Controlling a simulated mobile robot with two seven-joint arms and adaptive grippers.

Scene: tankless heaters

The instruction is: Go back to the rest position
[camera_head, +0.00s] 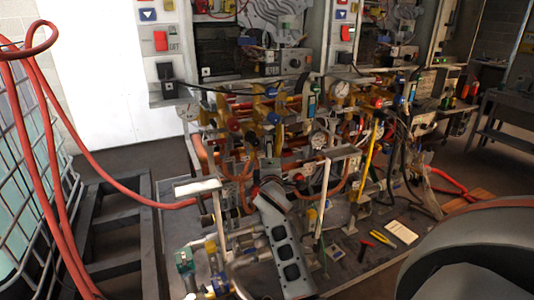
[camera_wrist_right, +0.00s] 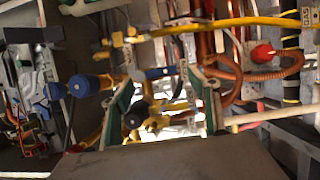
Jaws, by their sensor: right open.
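My right gripper (camera_wrist_right: 160,88) shows in the right wrist view. Its two green-and-white fingers stand apart on either side of the middle, with a dark grey body below them. It is open, and nothing is clearly held between the fingers. Yellow fittings and a black round knob (camera_wrist_right: 137,112) show in the gap; whether the fingers touch them I cannot tell. My left gripper is not in view.
The pipe and valve rig (camera_head: 300,130) fills the middle of the head view. Red hoses (camera_head: 105,170) hang at the left beside a wire cage (camera_head: 28,190). A grey bench (camera_head: 505,108) stands at the right. A yellow pipe (camera_wrist_right: 215,24) and a red knob (camera_wrist_right: 263,53) are near my right gripper.

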